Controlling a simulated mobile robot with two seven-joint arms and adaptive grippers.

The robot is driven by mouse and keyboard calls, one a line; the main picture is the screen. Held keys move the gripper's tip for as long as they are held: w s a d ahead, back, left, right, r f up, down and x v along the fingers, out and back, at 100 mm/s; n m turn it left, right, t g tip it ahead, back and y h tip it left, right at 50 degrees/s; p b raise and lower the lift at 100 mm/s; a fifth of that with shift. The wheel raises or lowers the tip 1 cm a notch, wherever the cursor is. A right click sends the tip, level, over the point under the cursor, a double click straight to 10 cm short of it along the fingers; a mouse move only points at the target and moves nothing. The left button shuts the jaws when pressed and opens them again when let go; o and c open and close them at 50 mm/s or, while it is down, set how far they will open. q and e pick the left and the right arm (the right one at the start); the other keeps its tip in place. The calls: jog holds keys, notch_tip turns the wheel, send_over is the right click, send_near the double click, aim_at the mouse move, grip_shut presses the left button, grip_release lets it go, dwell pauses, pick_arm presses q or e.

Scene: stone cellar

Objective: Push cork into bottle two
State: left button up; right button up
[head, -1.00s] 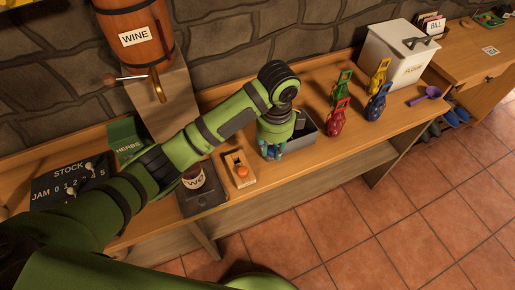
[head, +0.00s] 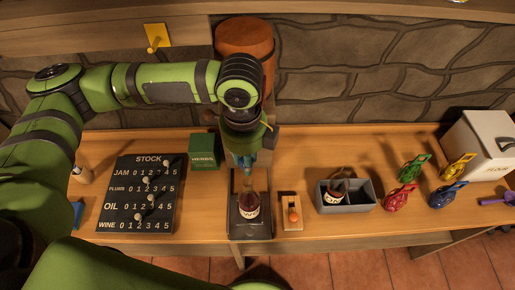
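A dark bottle with a cream label (head: 249,206) stands upright on a dark stand (head: 250,232) at the bench's middle. My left gripper (head: 246,166) points down just above its neck, fingers close together. I cannot tell whether the fingers are shut or hold anything, or whether they touch the neck. No cork can be made out; the bottle's mouth is hidden by the fingers. A second labelled bottle (head: 335,198) leans in the left part of a grey crate (head: 347,210). I cannot tell which is bottle two. My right gripper is not in view.
A wooden block with an orange knob (head: 292,220) lies between stand and crate. The stock board (head: 137,205) and green herbs box (head: 203,151) are at left. Coloured clips (head: 410,170) and a white bin (head: 478,145) are at right. A wine barrel (head: 245,37) stands behind my arm.

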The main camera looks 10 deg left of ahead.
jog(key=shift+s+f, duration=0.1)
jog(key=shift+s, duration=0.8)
pick_arm(q)
jog(key=shift+f, duration=0.1)
jog(key=shift+f+b, duration=0.6)
jog(key=shift+f, duration=0.55)
jog(key=shift+f+b, duration=0.5)
jog(key=shift+f, duration=0.8)
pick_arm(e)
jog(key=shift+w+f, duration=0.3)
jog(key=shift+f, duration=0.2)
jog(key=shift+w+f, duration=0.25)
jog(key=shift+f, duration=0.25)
pick_arm(q)
jog(key=shift+r, duration=0.1)
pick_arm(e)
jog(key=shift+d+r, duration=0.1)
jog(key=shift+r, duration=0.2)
pick_arm(q)
jog(key=shift+p, duration=0.5)
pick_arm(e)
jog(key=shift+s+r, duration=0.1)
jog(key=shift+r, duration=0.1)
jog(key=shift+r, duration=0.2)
